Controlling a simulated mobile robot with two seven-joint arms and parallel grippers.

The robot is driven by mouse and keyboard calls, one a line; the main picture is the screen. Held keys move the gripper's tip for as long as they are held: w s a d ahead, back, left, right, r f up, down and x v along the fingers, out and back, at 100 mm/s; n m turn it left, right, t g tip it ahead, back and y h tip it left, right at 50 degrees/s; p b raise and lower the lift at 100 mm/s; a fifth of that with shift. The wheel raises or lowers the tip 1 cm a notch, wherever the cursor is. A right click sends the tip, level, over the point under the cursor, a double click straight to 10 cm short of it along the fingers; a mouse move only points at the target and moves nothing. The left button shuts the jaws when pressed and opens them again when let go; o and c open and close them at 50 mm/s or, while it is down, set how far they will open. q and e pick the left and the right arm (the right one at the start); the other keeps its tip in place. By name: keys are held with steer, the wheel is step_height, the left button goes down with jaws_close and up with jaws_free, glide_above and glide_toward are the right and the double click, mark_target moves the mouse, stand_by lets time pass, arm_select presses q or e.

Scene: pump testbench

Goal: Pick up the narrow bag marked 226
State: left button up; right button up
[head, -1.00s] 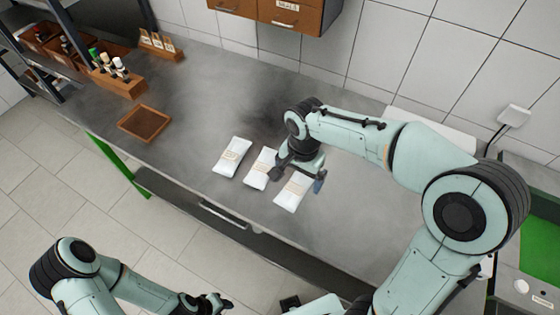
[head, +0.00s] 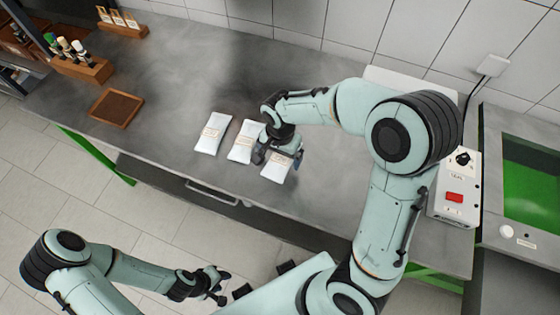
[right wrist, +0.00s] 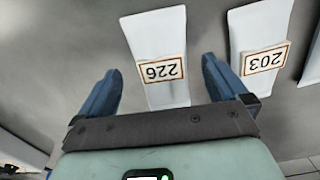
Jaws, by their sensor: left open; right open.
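The narrow white bag marked 226 (right wrist: 157,50) lies flat on the grey bench, its label upside down in the right wrist view. In the head view it is the rightmost of three bags (head: 275,172), partly hidden by my right gripper (head: 278,158). My right gripper is open above it. In the right wrist view its two blue fingers (right wrist: 160,72) stand one on each side of the bag, with gaps. My left gripper (head: 220,284) is open and empty, low in front of the bench.
A bag marked 203 (right wrist: 263,45) lies beside bag 226; it is the middle one in the head view (head: 244,142). A third bag (head: 212,133) lies further left. A brown tray (head: 117,108), a bottle rack (head: 82,66) and a sealer with a red button (head: 454,197) stand apart.

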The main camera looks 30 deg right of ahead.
step_height(320, 180, down, 3)
steer(key=shift+w+r, duration=0.1)
steer(key=shift+r, duration=0.1)
steer(key=c, duration=1.3)
steer(key=shift+r, duration=0.1)
